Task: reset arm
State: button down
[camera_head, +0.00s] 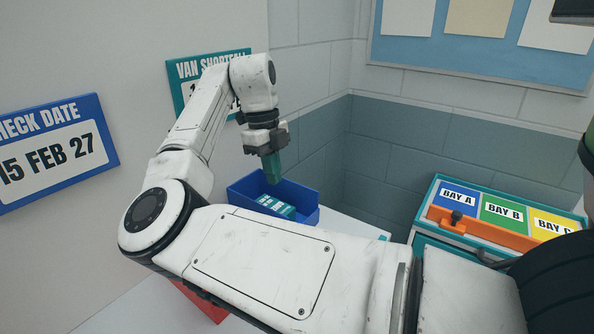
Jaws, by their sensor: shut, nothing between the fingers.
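My white arm reaches across the middle of the view, bent at the elbow, with its last part pointing down. My gripper (272,176) hangs just above a blue open bin (298,212). Its dark mount shows above a narrow teal-green end. The jaws are shut and hold nothing. Several teal and white labelled packs (276,206) lie in the bin, below the gripper. My forearm and elbow hide part of the surface in front of the bin.
A case with BAY A, BAY B and BAY C labels (503,212) stands at the right. A blue date sign (55,150) and a teal sign (190,70) are on the left wall. A red item (205,303) shows below my arm.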

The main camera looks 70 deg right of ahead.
jog(key=s+a+r, duration=0.3)
jog(key=s, duration=0.4)
jog(key=shift+a+r, duration=0.2)
jog(key=shift+a, duration=0.05)
jog(key=shift+s, duration=0.1)
